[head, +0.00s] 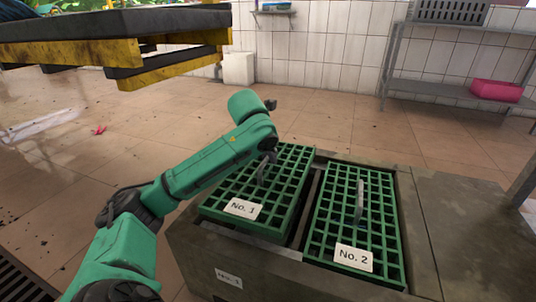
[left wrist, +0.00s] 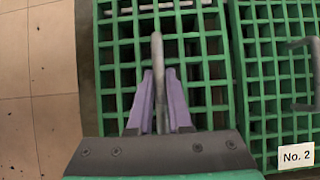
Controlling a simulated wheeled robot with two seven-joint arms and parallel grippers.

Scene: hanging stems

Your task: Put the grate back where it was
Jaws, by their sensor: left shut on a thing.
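The green grate labelled No. 1 (head: 291,166) is over the left opening of the stone-like box (head: 190,252). It appears a little raised and shifted left, covering the left rim, with a dark gap along its right side. My left gripper (head: 267,160) is shut on the grey upright handle of this grate. In the left wrist view the purple fingers (left wrist: 160,105) close on both sides of the handle (left wrist: 158,60). Whether the grate touches the rim cannot be told. My right gripper is not in view.
A second green grate labelled No. 2 (head: 353,257) lies in the right opening, its handle (head: 359,202) free. A flat stone top (head: 470,225) is at right. A yellow-edged bench (head: 180,70) stands back left; a metal rack (head: 440,85) stands back right. Tiled floor is open behind.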

